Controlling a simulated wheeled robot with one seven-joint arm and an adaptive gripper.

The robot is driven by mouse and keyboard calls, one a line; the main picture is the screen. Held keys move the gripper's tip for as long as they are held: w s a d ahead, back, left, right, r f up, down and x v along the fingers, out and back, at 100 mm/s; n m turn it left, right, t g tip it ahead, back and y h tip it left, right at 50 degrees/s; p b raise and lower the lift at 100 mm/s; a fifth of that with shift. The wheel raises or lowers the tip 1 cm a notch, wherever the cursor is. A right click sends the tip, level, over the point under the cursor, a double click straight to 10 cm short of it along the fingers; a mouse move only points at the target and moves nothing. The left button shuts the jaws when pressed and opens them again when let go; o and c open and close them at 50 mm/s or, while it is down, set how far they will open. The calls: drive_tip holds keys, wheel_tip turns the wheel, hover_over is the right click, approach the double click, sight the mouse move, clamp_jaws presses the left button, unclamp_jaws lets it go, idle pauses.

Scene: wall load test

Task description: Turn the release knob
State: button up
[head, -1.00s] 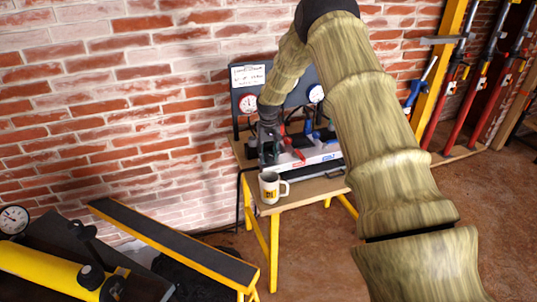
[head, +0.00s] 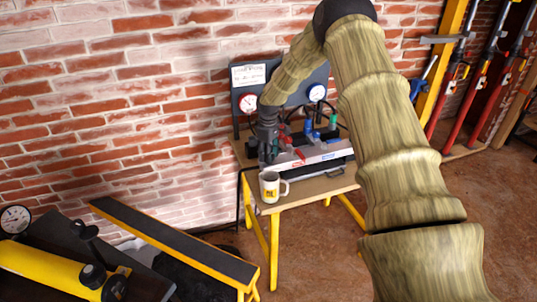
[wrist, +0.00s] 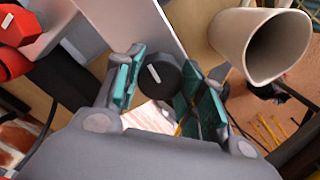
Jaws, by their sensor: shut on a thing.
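The release knob (wrist: 166,76) is a dark round knob with a white line mark, in the middle of the wrist view. My gripper (wrist: 160,88) is shut on it, with teal finger pads on its left and right sides. The white line on the knob's face lies tilted. In the head view my gripper (head: 267,156) is at the left end of the test rig (head: 322,155) on the small table. The knob is hidden there.
A white mug (head: 270,187) stands at the table's front corner, just in front of my gripper; it is close in the wrist view (wrist: 262,42). Red-handled parts (wrist: 18,30) lie to the left. A gauge panel (head: 249,92) stands behind the rig, near the brick wall.

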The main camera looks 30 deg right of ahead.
drive_tip(key=shift+n, duration=0.5)
drive_tip(key=o, duration=1)
drive_tip(key=shift+r, duration=0.1)
wheel_tip(320, 180, up, 12)
drive_tip(key=shift+f, duration=0.1)
idle(0.5)
